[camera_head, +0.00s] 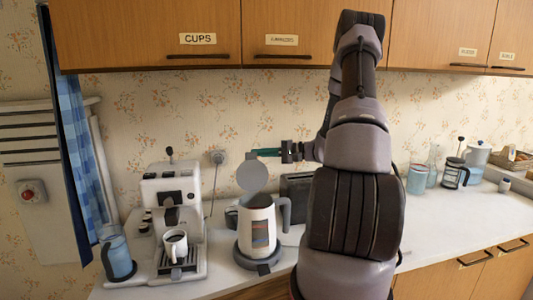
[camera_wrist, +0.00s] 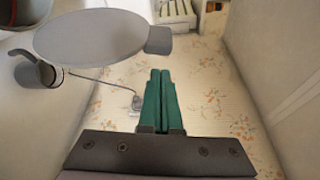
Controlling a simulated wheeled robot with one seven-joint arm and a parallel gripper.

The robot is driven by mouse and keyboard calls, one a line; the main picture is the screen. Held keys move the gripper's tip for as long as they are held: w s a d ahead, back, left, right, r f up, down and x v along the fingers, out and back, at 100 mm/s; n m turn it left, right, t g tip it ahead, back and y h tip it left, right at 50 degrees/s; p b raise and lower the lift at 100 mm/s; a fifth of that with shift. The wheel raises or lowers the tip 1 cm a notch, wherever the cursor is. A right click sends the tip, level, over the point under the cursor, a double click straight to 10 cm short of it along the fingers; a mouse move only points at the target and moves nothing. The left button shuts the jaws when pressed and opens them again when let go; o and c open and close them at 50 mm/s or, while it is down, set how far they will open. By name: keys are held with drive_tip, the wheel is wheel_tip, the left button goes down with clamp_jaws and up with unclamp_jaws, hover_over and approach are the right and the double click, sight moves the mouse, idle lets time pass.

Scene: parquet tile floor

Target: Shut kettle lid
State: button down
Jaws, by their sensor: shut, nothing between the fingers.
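A white kettle (camera_head: 257,226) with a grey handle stands on a dark round base on the counter. Its round grey lid (camera_head: 252,175) is open and stands nearly upright above the body. My gripper (camera_head: 266,152) is shut and empty, just above and right of the lid in the head view. In the wrist view the green fingers (camera_wrist: 160,78) are together, and the lid (camera_wrist: 90,38) lies to their upper left with a gap between.
A coffee machine (camera_head: 175,205) with a white cup (camera_head: 174,245) stands left of the kettle. A dark toaster (camera_head: 296,186) is behind it. Wall cupboards (camera_head: 150,38) hang above. The counter's right side (camera_head: 440,225) has free room.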

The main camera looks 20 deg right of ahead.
drive_tip(key=shift+s+a+r, duration=0.1)
drive_tip(key=shift+s+a, duration=0.05)
drive_tip(key=shift+s, duration=0.3)
drive_tip(key=shift+s+a+r, duration=0.1)
drive_tip(key=shift+s+a, duration=0.05)
drive_tip(key=shift+s, duration=0.3)
drive_tip(key=shift+s, duration=0.1)
